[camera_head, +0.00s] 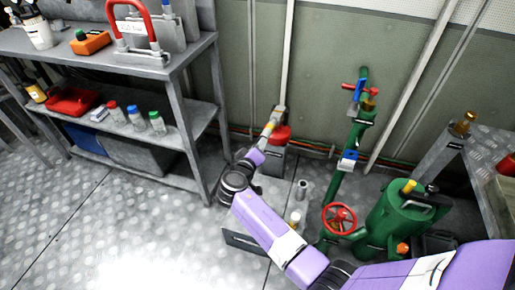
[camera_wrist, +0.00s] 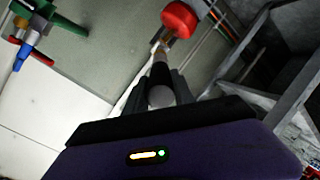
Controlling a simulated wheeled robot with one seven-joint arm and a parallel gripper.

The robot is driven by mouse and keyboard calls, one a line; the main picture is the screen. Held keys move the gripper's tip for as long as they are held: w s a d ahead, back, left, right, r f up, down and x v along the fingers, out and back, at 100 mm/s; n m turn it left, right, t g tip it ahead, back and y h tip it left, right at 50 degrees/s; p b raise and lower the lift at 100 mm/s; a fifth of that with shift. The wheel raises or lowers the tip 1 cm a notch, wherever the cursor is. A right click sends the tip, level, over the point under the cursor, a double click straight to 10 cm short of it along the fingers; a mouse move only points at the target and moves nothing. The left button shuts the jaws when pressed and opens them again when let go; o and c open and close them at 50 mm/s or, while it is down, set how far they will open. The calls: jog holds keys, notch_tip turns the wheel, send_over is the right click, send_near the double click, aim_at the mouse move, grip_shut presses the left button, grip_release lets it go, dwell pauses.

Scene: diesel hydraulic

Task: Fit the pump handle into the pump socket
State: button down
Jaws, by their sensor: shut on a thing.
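My gripper (camera_head: 262,143) is at the end of my purple arm, low near the wall, to the right of the shelf. It is shut on a rod that appears to be the pump handle (camera_wrist: 160,70). In the wrist view the rod has a dark section and a rounded grey end close to my gripper, and its far end points toward a red rounded thing. The red thing (camera_head: 282,133) sits on a grey body just beyond my gripper. A short upright grey metal tube (camera_head: 302,188), possibly the pump socket, stands on the floor to the right of my forearm.
A metal shelf (camera_head: 178,72) with tools and bottles stands left. Green pipework (camera_head: 343,170) with a red handwheel (camera_head: 339,218) and a green tank (camera_head: 400,218) stand right. A metal bench (camera_head: 452,140) is at far right. Open floor (camera_head: 110,215) lies left.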

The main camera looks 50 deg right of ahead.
jog(key=shift+d, duration=0.1)
jog(key=c, duration=1)
grip_release()
jog(key=shift+o, duration=0.2)
jog(key=v, duration=0.7)
jog(key=shift+a+p, duration=0.35)
jog(key=shift+r, duration=0.15)
